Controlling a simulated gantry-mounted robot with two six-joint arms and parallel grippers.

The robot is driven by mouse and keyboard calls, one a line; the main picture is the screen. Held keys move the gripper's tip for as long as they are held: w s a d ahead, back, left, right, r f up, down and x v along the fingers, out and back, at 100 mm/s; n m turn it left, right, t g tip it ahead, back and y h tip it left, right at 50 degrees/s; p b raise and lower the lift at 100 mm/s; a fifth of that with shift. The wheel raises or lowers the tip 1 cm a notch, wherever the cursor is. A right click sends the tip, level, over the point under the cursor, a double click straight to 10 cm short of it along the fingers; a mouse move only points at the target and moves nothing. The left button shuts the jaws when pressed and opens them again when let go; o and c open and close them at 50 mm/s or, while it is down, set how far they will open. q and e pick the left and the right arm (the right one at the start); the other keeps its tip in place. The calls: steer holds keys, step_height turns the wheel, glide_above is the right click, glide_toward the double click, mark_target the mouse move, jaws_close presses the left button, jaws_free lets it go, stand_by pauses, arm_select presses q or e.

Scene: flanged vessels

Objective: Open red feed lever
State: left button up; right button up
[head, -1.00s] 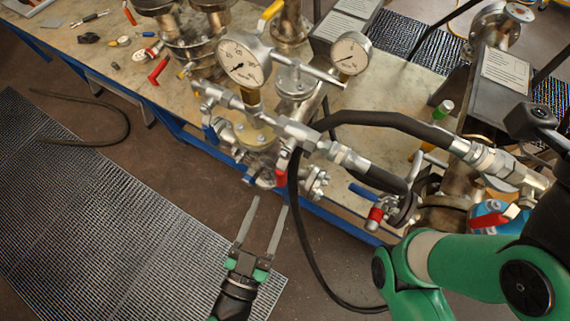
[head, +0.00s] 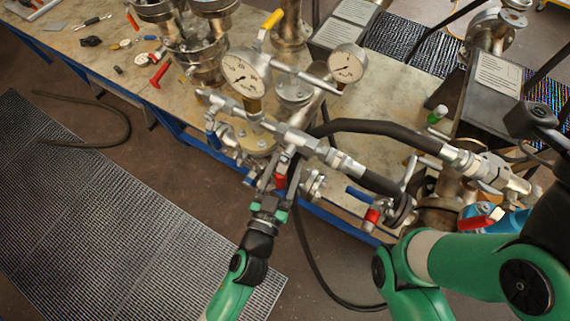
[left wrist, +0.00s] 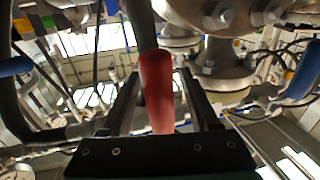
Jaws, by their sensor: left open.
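A red lever handle (head: 280,181) hangs below the pipe fittings at the front edge of the bench. My left gripper (head: 279,172) has come up from below and its open fingers lie either side of that handle. In the left wrist view the red handle (left wrist: 157,92) stands between the two dark fingers, with a visible gap on the right. I cannot tell whether a finger touches it. The lever's pivot is hidden behind the fittings. My right gripper is outside the head view; only my right arm shows at the right.
A pressure gauge (head: 241,74) and a smaller gauge (head: 347,63) sit above the fittings. A black hose (head: 385,128) runs right. A blue lever (head: 359,195) and a red fitting (head: 371,216) are to the right. A black cable (head: 312,262) hangs beside my left gripper.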

arm_select(q)
jaws_close()
stand_by(1.3)
